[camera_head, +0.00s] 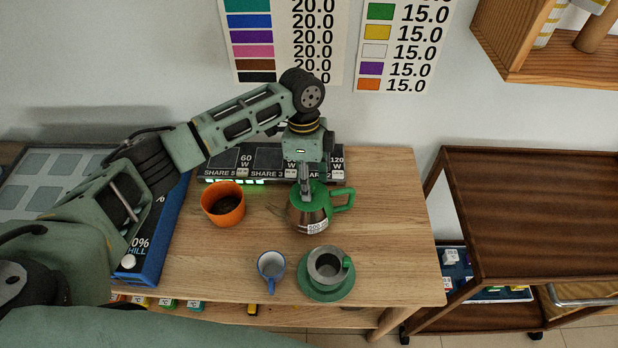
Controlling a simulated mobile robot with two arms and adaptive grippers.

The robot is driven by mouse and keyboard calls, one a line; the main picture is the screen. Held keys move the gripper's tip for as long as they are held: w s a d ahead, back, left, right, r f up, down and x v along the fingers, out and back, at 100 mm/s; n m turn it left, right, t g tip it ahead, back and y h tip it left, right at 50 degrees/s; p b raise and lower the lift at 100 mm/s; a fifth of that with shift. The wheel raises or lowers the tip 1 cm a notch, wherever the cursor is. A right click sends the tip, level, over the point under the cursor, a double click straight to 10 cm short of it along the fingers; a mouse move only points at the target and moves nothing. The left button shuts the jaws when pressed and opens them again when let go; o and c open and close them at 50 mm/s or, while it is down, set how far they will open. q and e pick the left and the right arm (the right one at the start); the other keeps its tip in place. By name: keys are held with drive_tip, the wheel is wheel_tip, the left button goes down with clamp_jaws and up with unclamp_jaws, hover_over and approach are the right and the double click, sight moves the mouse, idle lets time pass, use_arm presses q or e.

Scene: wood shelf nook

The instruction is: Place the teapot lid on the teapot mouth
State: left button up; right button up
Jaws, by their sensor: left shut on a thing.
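The teapot (311,218) stands on the wooden table, with a dark body, a green top and a green handle on its right. A white label is on its front and its spout points left. My left gripper (305,190) comes down from above onto the teapot's top. It is shut on the teapot lid, a green piece (318,190) mostly hidden behind the fingers. The lid is at the teapot mouth; I cannot tell whether it is fully seated or slightly above. My right gripper is not in view.
On the table (388,240) are an orange pot (223,205), a blue-white cup (271,268) and a grey cup (327,266) on a green saucer (325,293). Dark boxes (230,160) stand at the back, a blue box (160,237) at the left. A brown cart (530,215) is right.

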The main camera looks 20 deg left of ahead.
use_arm(q)
drive_tip(key=shift+f, duration=0.2)
drive_tip(key=o, duration=0.9)
drive_tip(key=shift+o, duration=0.8)
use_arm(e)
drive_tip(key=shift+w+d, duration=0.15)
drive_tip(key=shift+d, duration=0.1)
use_arm(q)
drive_tip(key=shift+r, duration=0.1)
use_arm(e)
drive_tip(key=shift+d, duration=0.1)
use_arm(q)
wheel_tip(320, 180, up, 13)
drive_tip(key=w+a+b, duration=0.1)
drive_tip(key=b, duration=0.1)
drive_tip(key=shift+w+a+b, duration=0.15)
drive_tip(key=shift+w+b, duration=0.2)
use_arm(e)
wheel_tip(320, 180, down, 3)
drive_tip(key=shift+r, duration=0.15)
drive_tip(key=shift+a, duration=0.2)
